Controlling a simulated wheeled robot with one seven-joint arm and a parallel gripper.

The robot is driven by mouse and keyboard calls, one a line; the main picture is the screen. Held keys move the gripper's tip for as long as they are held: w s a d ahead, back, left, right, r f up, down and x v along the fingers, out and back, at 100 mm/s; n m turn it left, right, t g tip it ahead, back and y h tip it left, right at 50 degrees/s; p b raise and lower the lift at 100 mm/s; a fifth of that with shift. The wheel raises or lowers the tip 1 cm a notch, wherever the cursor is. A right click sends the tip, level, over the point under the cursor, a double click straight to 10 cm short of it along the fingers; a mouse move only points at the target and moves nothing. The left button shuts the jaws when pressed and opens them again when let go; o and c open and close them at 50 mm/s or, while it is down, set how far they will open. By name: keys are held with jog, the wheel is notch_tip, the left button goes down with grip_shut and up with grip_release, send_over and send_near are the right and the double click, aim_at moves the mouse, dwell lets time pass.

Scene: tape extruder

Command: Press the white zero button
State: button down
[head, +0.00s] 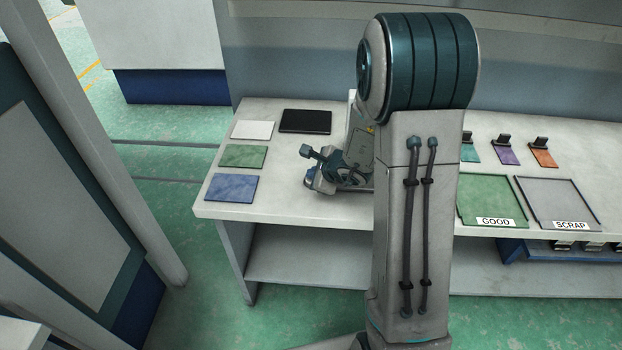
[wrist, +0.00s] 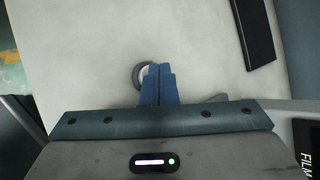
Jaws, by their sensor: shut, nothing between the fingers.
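My gripper (wrist: 160,68) shows in the wrist view with its two blue fingers together and nothing between them. A small grey ring-shaped part (wrist: 138,77) shows just left of the fingertips, partly hidden behind them. I cannot tell whether the fingers touch it. No white zero button can be made out in either view. In the head view my arm covers the middle of the bench, and a dark wrist-like mechanism shows beside it.
The white bench (head: 285,185) carries white (head: 252,130), green (head: 243,156) and blue (head: 231,187) sheets and a black pad (head: 305,121) at left. The GOOD tray (head: 490,200) and SCRAP tray (head: 556,200) lie right. A panel marked FILM (wrist: 306,155) is close right in the wrist view.

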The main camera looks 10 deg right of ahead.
jog(key=shift+s+f+b, duration=0.2)
jog(key=shift+f+b, duration=0.4)
jog(key=shift+f, duration=0.05)
dwell(0.8)
jog(key=shift+r, duration=0.1)
jog(key=shift+w+r+p, duration=0.15)
jog(key=shift+r+p, duration=0.5)
jog(key=shift+r, duration=0.4)
jog(key=shift+r, duration=0.25)
notch_tip(320, 180, up, 5)
jog(key=p, duration=0.3)
jog(key=shift+f+p, duration=0.2)
jog(key=shift+p, duration=0.1)
